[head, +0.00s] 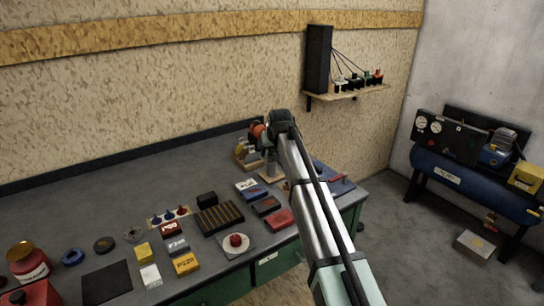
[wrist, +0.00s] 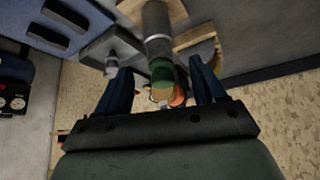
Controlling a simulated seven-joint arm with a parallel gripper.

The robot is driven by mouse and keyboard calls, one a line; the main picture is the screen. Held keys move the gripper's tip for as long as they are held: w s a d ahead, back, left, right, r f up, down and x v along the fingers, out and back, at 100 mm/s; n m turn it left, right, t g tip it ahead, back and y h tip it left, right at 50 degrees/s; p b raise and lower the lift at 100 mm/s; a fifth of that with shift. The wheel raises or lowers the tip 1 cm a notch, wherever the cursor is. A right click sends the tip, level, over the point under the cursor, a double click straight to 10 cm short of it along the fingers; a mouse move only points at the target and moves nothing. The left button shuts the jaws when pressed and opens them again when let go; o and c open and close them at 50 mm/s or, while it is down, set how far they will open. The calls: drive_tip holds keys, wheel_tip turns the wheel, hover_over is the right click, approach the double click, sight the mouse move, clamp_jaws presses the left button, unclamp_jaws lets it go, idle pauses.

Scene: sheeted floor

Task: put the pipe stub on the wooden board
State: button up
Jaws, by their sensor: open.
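In the wrist view a grey cylinder with a green band (wrist: 158,45), which looks like the pipe stub, lies between the fingers of my gripper (wrist: 162,85). The fingers are spread, with a gap visible on both sides of it. Tan wood (wrist: 195,38) shows behind the cylinder; I cannot tell whether it is the wooden board. In the head view my gripper is over the back right of the bench, mostly hidden by my arm. A grey upright shape (head: 269,162) and a tan wooden piece (head: 271,178) show there just below my wrist.
The bench (head: 60,190) holds several small boxes, a black slotted tray (head: 220,218), a red button on a grey plate (head: 236,241) and red cans at left. A wall shelf (head: 345,93) is at the back right. A blue compressor (head: 470,185) stands at right. The bench's back left is clear.

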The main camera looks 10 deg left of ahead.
drive_tip(key=v, duration=0.6)
drive_tip(key=shift+r, duration=0.2)
